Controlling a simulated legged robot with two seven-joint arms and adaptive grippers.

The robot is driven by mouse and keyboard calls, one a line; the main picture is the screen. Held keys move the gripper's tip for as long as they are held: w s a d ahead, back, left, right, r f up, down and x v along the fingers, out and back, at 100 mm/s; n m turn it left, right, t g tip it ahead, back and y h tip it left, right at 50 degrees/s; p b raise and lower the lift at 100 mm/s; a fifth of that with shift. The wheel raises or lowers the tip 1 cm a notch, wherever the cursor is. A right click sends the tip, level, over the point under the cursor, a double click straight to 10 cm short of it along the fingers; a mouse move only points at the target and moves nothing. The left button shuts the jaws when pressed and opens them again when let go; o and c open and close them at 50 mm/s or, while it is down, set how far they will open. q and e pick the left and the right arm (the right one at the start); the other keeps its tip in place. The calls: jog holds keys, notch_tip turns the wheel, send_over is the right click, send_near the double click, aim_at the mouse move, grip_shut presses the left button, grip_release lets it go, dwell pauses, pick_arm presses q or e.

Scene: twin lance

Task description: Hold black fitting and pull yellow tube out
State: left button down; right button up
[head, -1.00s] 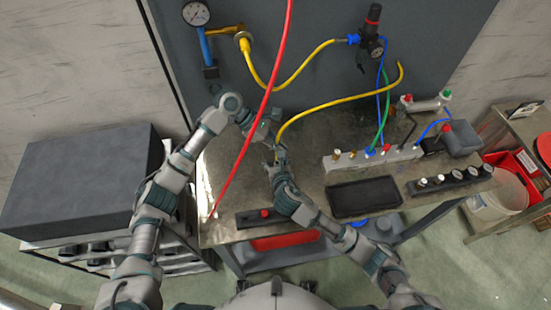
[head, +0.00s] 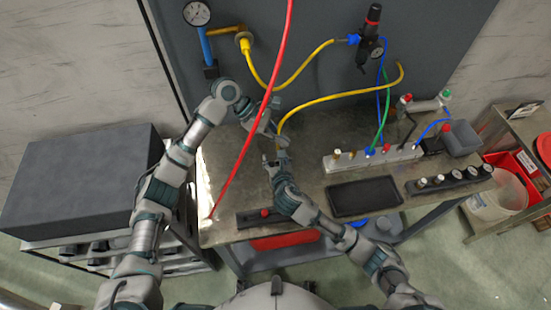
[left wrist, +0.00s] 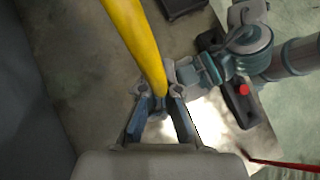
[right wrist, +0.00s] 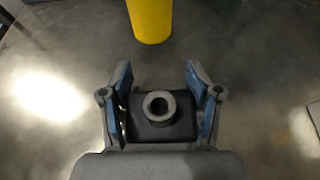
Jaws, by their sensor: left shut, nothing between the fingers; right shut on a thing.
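The yellow tube (head: 340,97) arcs from the upper right down to my left gripper (head: 281,142) above the bench. In the left wrist view the tube (left wrist: 138,40) runs down to the fingertips (left wrist: 159,92), which are close together; the contact there is unclear. My right gripper (head: 271,161) is just below and left of it. In the right wrist view my right gripper (right wrist: 158,78) is shut on the black fitting (right wrist: 160,126), whose round grey opening faces up and is empty. The tube's end (right wrist: 151,22) shows apart from the fitting, beyond the fingertips.
A red hose (head: 262,118) hangs across the left of the bench. A grey manifold (head: 372,158) with blue and green lines, a black tray (head: 363,197) and a row of black knobs (head: 450,180) lie right. Another yellow hose (head: 300,75) loops on the back panel.

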jog(key=shift+s+f, duration=0.15)
jog(key=shift+f, duration=0.4)
jog(key=o, duration=1.3)
jog(key=shift+w, duration=0.2)
jog(key=shift+r, duration=0.15)
jog(key=shift+r, duration=0.1)
jog(key=shift+s+d+r, duration=0.1)
jog(key=shift+s+r, duration=0.1)
jog(key=shift+s, duration=0.05)
jog(key=v, duration=1.1)
jog(key=shift+s+d+f, duration=0.1)
